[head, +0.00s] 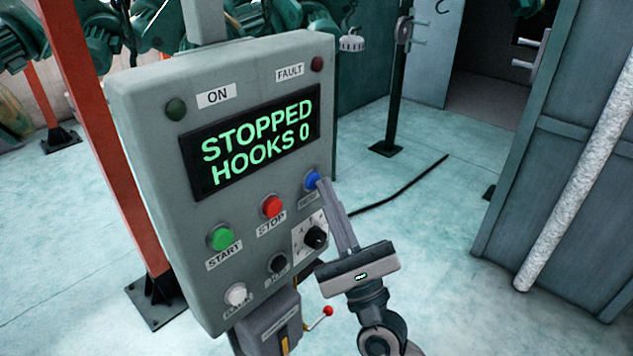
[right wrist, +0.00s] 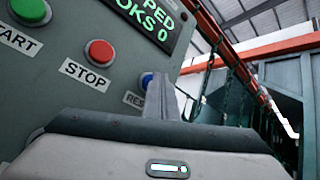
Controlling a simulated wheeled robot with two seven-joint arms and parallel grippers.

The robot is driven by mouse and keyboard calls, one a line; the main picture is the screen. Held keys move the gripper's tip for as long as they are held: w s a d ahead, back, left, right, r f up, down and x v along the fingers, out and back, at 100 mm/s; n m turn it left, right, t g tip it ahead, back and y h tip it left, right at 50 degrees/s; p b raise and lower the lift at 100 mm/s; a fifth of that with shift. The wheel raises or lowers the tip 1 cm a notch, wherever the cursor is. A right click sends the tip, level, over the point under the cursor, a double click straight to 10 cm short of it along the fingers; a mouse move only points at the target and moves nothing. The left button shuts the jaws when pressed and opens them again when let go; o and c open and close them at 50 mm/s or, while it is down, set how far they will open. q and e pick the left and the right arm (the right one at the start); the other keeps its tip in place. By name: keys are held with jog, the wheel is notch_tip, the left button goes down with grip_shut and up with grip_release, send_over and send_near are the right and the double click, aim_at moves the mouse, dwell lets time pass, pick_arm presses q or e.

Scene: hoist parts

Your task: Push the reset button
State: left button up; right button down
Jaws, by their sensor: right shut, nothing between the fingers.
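The blue reset button (head: 312,180) is at the right of the button row on the grey control panel (head: 150,110). Its label is partly covered by my right gripper. My right gripper (head: 322,183) is shut and empty, with its fingertips at the blue button's lower right edge in the head view. In the right wrist view the fingers (right wrist: 158,85) partly hide the blue button (right wrist: 147,79). I cannot tell whether they touch it. The screen (head: 250,145) reads "STOPPED HOOKS 0". My left gripper is not in view.
Beside the blue button are a red stop button (head: 271,206) and a green start button (head: 220,237). A black rotary knob (head: 315,237) sits just below, close to my right gripper. A red-knobbed lever (head: 326,312) sticks out lower down. Open floor (head: 440,260) lies to the right.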

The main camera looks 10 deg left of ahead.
jog(key=shift+s+d, duration=0.45)
jog(key=shift+d, duration=0.15)
jog(key=shift+d, duration=0.1)
jog(key=shift+s+d, duration=0.75)
jog(key=shift+d, duration=0.25)
jog(key=shift+s+d, duration=0.75)
jog(key=shift+d, duration=0.2)
jog(key=shift+f, duration=0.1)
